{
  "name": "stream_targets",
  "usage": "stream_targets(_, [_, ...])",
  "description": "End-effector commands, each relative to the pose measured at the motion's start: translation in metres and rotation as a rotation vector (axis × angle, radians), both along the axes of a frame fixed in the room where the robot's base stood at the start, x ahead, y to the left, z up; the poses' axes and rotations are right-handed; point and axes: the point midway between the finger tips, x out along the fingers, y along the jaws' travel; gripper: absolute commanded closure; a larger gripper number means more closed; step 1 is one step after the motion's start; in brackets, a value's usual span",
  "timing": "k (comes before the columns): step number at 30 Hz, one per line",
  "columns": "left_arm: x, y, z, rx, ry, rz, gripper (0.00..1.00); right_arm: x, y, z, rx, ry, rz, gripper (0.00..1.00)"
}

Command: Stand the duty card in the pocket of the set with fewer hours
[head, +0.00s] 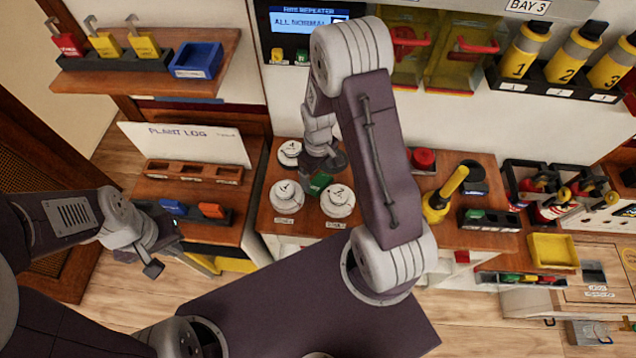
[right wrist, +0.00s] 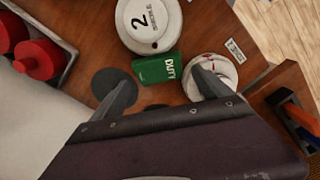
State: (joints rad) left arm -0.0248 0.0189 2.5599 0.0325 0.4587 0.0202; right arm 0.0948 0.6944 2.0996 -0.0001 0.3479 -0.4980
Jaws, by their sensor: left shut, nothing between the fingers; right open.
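The green duty card (head: 320,183) lies on the wooden counter among white round numbered units, and it shows in the right wrist view (right wrist: 157,68) with "DUTY" lettering. My right gripper (right wrist: 163,78) is open and empty, with its fingertips on either side of the card's near edge. In the right wrist view a unit marked 2 (right wrist: 150,22) stands just beyond the card, and another white unit (right wrist: 218,68) is close to the right finger. My left gripper (head: 152,250) is shut and empty, low at the left. I cannot make out hour readings or tell which pocket belongs to which set.
A plant log board (head: 185,142) stands behind a slotted wooden rack (head: 195,171). A dark tray (head: 222,222) holds blue and orange pieces. A red button (head: 423,159) and a yellow torch-like tool (head: 445,193) stand at the right. A dark disc (right wrist: 112,88) lies beside the left finger.

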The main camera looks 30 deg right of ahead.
Motion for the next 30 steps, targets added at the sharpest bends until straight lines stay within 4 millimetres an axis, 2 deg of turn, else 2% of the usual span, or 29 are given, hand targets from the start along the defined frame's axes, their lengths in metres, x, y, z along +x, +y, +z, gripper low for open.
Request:
stream_targets(2, [0.000, 0.000, 0.003, 0.000, 0.000, 0.000, 1.00, 0.000, 0.000, -0.005, 0.000, 0.002, 0.000, 0.12])
stream_targets(9, [0.000, 0.000, 0.011, 0.000, 0.000, 0.000, 1.00, 0.002, -0.002, -0.045, 0.000, 0.002, 0.000, 0.12])
stream_targets(17, [0.000, 0.000, 0.011, 0.000, 0.000, 0.000, 1.00, 0.002, -0.002, -0.052, 0.000, 0.000, 0.000, 0.12])
stream_targets(20, [0.000, 0.000, 0.011, 0.000, 0.000, 0.000, 1.00, 0.002, -0.002, -0.051, 0.000, 0.000, 0.000, 0.34])
stream_targets(21, [0.000, 0.000, 0.011, 0.000, 0.000, 0.000, 1.00, 0.002, -0.002, -0.051, 0.000, 0.000, 0.000, 0.45])
stream_targets(24, [0.000, 0.000, 0.011, 0.000, 0.000, 0.000, 1.00, 0.002, -0.002, -0.051, 0.000, 0.000, 0.000, 0.70])
stream_targets(30, [0.000, 0.000, 0.011, 0.000, 0.000, 0.000, 1.00, 0.002, -0.002, -0.050, 0.000, -0.001, 0.000, 0.70])
